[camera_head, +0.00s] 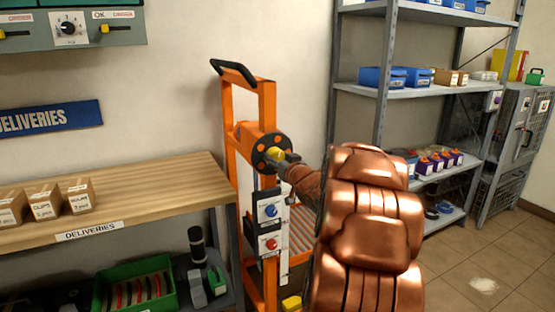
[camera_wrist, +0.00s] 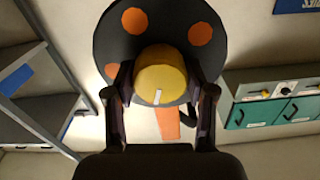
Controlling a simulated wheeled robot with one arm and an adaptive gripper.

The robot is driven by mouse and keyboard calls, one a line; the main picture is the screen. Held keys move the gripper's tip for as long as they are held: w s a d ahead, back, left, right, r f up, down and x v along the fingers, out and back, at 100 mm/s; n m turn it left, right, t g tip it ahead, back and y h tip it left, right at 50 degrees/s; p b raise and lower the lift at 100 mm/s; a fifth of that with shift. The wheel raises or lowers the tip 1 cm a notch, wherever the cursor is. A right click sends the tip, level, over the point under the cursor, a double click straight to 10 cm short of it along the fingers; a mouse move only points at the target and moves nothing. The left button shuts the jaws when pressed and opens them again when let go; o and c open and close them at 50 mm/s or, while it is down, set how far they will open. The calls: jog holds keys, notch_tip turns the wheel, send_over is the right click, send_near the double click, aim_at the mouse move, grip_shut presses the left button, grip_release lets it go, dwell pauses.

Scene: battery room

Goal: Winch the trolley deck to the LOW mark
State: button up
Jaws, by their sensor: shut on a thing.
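The orange trolley (camera_head: 230,160) stands upright against the wall, with a black handle on top. Its winch has a black disc with orange dots (camera_head: 268,155), which fills the top of the wrist view (camera_wrist: 115,40). A yellow knob (camera_wrist: 160,75) with a white mark sits at the disc's centre. My gripper (camera_wrist: 160,90) is shut on this knob, one finger on each side; in the head view my gripper (camera_head: 288,162) reaches it from the right. The slatted deck (camera_head: 301,228) shows low behind the post, partly hidden by my arm. No LOW mark is readable.
A panel with a blue knob (camera_head: 270,210) and a red knob (camera_head: 271,244) is on the trolley's post. A wooden deliveries shelf (camera_head: 150,195) with boxes stands close on the left. Metal shelving (camera_head: 430,92) stands on the right. Tiled floor (camera_head: 475,260) is clear at lower right.

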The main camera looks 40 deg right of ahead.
jog(key=shift+f+n+b, duration=0.15)
jog(key=shift+n+b, duration=0.55)
jog(key=shift+n, duration=0.3)
jog(key=shift+c, duration=0.2)
jog(key=shift+n, duration=0.9)
jog(key=o, duration=1.2)
jog(key=shift+c, duration=0.2)
jog(key=v, duration=1.2)
